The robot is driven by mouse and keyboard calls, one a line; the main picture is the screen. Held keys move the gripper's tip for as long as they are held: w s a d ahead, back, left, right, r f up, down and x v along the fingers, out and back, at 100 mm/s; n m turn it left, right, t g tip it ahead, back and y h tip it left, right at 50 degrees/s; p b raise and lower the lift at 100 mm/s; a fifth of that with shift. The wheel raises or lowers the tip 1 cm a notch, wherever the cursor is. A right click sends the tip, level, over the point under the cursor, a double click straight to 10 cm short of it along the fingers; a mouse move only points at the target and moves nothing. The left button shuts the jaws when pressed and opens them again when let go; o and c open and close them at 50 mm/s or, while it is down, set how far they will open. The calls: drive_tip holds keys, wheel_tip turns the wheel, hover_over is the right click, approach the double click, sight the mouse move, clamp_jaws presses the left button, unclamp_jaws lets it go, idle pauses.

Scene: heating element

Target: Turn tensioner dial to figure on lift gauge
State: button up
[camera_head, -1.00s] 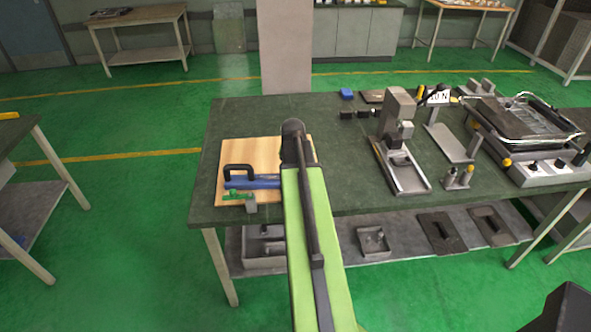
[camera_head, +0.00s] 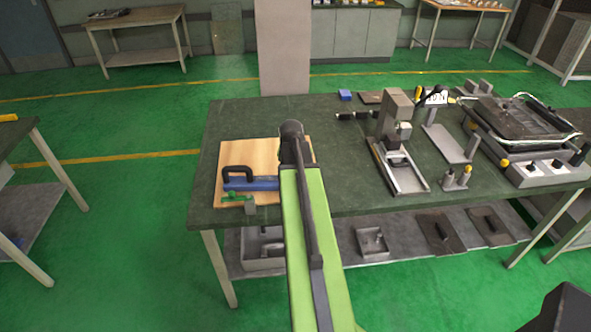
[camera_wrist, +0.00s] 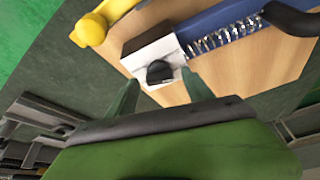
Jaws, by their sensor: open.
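The tensioner dial (camera_wrist: 159,72), a small black knob, sits on a pale grey block (camera_wrist: 150,52) in the wrist view. My gripper (camera_wrist: 160,77) is open, with one green fingertip on each side of the dial's near edge. Contact cannot be told. The block joins a blue bar with a coil spring (camera_wrist: 222,36).
A grey press-like device (camera_head: 393,120) and a heating unit (camera_head: 520,130) occupy the bench's right. Bare bench (camera_head: 340,185) lies between my arm and the device.

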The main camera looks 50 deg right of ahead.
drive_tip(key=p+v, duration=1.5)
drive_tip(key=v, duration=0.2)
